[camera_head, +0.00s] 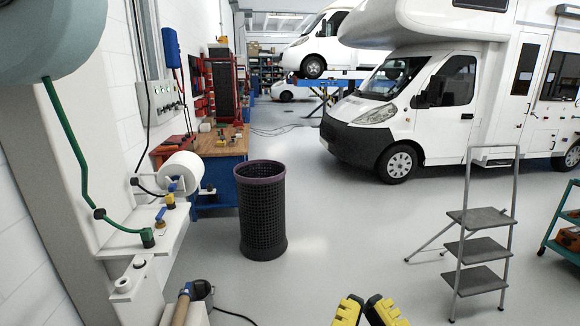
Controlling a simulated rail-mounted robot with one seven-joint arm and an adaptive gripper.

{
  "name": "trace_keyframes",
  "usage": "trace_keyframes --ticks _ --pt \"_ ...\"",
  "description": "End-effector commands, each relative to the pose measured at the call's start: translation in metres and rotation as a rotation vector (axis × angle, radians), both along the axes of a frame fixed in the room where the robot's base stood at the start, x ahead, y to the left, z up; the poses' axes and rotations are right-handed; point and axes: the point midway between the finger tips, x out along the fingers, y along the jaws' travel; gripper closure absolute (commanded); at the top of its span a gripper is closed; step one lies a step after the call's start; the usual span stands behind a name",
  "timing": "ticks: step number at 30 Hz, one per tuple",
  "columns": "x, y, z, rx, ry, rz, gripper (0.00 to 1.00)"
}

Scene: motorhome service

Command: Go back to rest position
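Two yellow-and-black finger-like parts (367,303) poke up at the bottom edge, right of the middle. They look like the fingertips of my gripper, but the rest is cut off by the frame. They lean toward each other at the top, with a narrow gap between them. I see nothing held there. Whether they are open or shut is not clear from this view.
A black mesh bin (262,212) stands on the floor beside a wooden-topped workbench (222,145). A folding step stool (478,220) stands at right before a white motorhome (440,105). A teal cart (560,235) is at the right edge. The middle floor is clear.

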Motion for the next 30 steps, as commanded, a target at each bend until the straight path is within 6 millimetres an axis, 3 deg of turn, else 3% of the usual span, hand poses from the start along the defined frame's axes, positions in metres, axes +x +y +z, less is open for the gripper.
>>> trace_keyframes --ticks 1,9,13,17,18,30 --pt "0.0 0.0 0.043 0.001 0.001 0.0 1.0" --pt "0.001 0.0 0.164 0.006 0.004 0.002 1.0" --pt "0.001 0.0 0.206 0.008 0.005 0.002 1.0" --pt "0.001 0.0 0.222 0.01 0.006 0.003 0.96" --pt "0.001 0.0 0.223 0.01 0.006 0.003 1.0" --pt "0.002 0.0 0.215 -0.055 0.022 -0.02 1.0"
